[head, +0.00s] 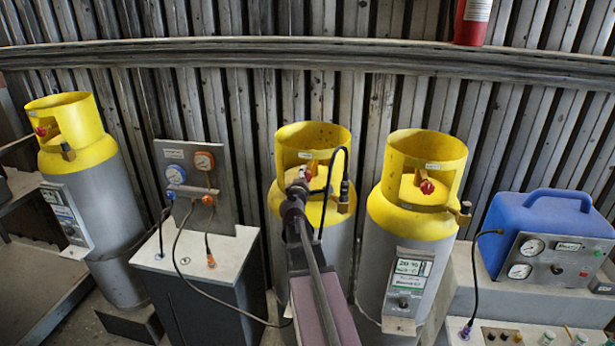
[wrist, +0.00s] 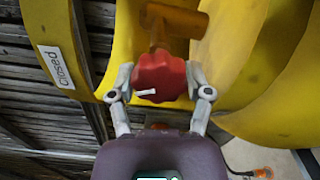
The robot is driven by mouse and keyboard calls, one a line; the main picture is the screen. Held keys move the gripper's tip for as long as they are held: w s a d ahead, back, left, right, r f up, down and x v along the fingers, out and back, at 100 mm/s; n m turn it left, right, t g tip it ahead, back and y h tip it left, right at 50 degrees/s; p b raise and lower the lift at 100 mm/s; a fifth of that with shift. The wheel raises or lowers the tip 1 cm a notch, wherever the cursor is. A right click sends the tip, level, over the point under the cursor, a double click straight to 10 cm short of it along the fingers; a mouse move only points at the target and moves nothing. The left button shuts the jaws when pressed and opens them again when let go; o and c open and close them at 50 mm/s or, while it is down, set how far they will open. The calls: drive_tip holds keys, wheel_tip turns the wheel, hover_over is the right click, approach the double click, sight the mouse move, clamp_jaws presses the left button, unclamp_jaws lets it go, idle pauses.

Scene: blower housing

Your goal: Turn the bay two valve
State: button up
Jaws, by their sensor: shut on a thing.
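The middle yellow-topped gas cylinder (head: 312,139) stands upright, with my gripper (head: 298,186) reaching into the opening of its collar. In the wrist view, the red valve knob (wrist: 160,74) sits between the two fingers of my gripper (wrist: 161,86), which are shut on its sides. A white mark on the knob points to the left. A "Closed" label (wrist: 56,66) is on the yellow collar at the left. In the head view my gripper hides most of this knob. I cannot read a bay number on this cylinder.
Similar cylinders stand at the left (head: 80,146) and right (head: 415,172), each with a red knob. A gauge panel (head: 190,168) on a cabinet with hoses is left of the middle cylinder. A black hose (head: 343,150) arches close beside my gripper. A blue case (head: 545,222) is at the right.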

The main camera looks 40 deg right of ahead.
drive_tip(key=m, duration=0.5)
drive_tip(key=shift+s+a, duration=0.15)
drive_tip(key=shift+s, duration=0.1)
idle(0.3)
drive_tip(key=o, duration=1.1)
drive_tip(key=shift+w, duration=0.1)
drive_tip(key=shift+o, duration=0.2)
drive_tip(key=v, duration=1.1)
drive_tip(key=shift+s+a, duration=0.25)
drive_tip(key=shift+a, duration=0.1)
